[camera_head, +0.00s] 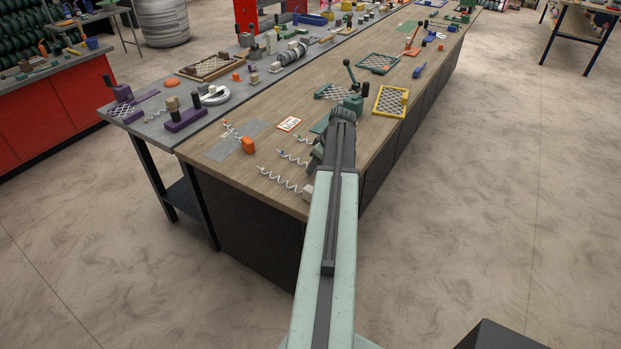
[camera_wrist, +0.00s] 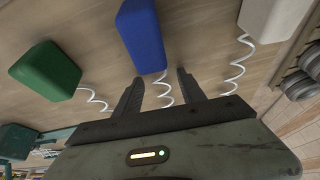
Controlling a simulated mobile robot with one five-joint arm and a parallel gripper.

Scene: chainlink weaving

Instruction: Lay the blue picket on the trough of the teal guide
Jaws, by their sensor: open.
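The blue picket (camera_wrist: 142,36) shows in the wrist view as a blue block with a white spiral wire running from it. My gripper (camera_wrist: 161,76) is open, its two dark fingers spread on either side of that spiral, with the blue block just beyond the fingertips. Nothing is clamped. In the head view my arm hides the blue block. A teal device with a lever (camera_head: 352,101), apparently the teal guide, stands beyond my arm on the wooden bench; its trough is not clear. A dark teal part (camera_wrist: 16,141) shows at the left of the wrist view.
A green block (camera_wrist: 45,70) and a pale grey block (camera_wrist: 268,18) with spirals flank the blue one. In the head view, an orange block (camera_head: 248,145) lies left and a yellow mesh frame (camera_head: 391,101) right of the teal device. The bench's near edge is close.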

